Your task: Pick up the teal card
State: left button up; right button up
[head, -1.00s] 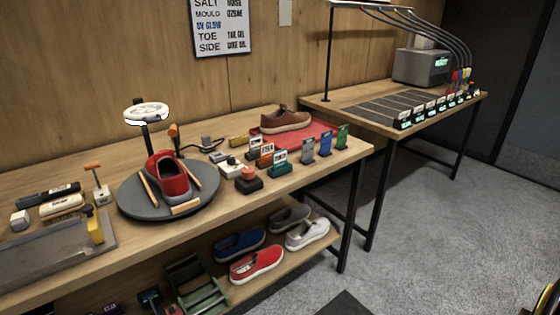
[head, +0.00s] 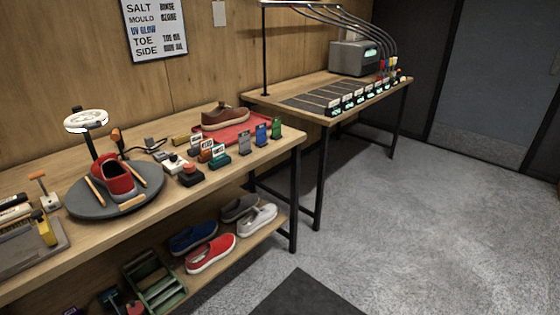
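A small teal card holder (head: 220,161) with a white lettered top stands on the wooden workbench, toward its right end. It is just right of the red-topped button block (head: 190,174). An orange holder (head: 206,154) with a white label stands just behind it. Grey (head: 245,142), blue (head: 261,135) and green (head: 276,129) upright cards stand in a row to its right. Neither of my grippers is in view.
A red sneaker (head: 116,181) sits on the round grey turntable (head: 90,208) at left. A brown shoe (head: 225,117) lies on a red mat behind the cards. Several shoes fill the lower shelf. The grey floor (head: 400,220) at right is open.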

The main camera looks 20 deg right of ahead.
aim_at(218, 152)
jog(key=z, duration=1)
jog(key=i, duration=1.65)
jog(key=u, duration=0.75)
